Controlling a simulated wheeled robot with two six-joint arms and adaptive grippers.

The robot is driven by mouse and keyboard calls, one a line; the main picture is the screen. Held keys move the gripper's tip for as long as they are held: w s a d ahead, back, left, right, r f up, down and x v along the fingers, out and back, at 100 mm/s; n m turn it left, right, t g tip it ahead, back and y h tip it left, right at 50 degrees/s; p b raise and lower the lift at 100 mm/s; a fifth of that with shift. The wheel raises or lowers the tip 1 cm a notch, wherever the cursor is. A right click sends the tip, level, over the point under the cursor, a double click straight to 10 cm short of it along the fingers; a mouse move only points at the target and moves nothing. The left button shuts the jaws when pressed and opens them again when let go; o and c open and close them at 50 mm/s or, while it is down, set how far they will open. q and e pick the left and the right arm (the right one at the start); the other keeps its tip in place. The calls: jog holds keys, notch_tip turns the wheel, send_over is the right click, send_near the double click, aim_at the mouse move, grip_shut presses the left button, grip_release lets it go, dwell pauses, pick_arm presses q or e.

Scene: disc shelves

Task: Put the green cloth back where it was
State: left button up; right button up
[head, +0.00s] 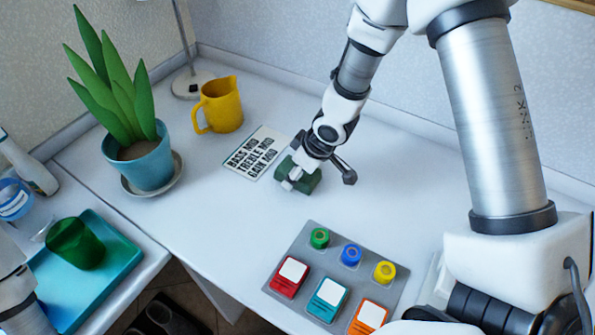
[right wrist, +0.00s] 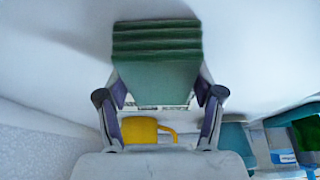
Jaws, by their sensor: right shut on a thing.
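The green cloth (head: 306,184) is a folded dark green block, in the middle of the white table in the head view. My right gripper (head: 312,168) comes down over it and is shut on it. In the right wrist view the cloth (right wrist: 157,70) shows its layered folds between the two fingers of my right gripper (right wrist: 160,98). The cloth is close to the table top; I cannot tell whether it touches it. Part of it is hidden by the gripper. Of my left arm only a link shows at the lower left of the head view; its gripper is out of sight.
A printed card (head: 256,152) lies just left of the cloth. A yellow jug (head: 222,105) and a potted plant (head: 148,160) stand further left. A grey panel (head: 327,262) with coloured discs and blocks is in front. A teal tray (head: 112,262) holds a green cup (head: 75,243).

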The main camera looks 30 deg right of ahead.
jog(key=o, duration=1.1)
jog(key=shift+w+f, duration=0.1)
jog(key=shift+f, duration=0.05)
jog(key=shift+r+p, duration=0.3)
jog(key=shift+r, duration=0.1)
jog(key=p+v, duration=0.2)
jog(key=v, duration=0.9)
jog(key=shift+r, duration=0.3)
jog(key=shift+d, duration=0.1)
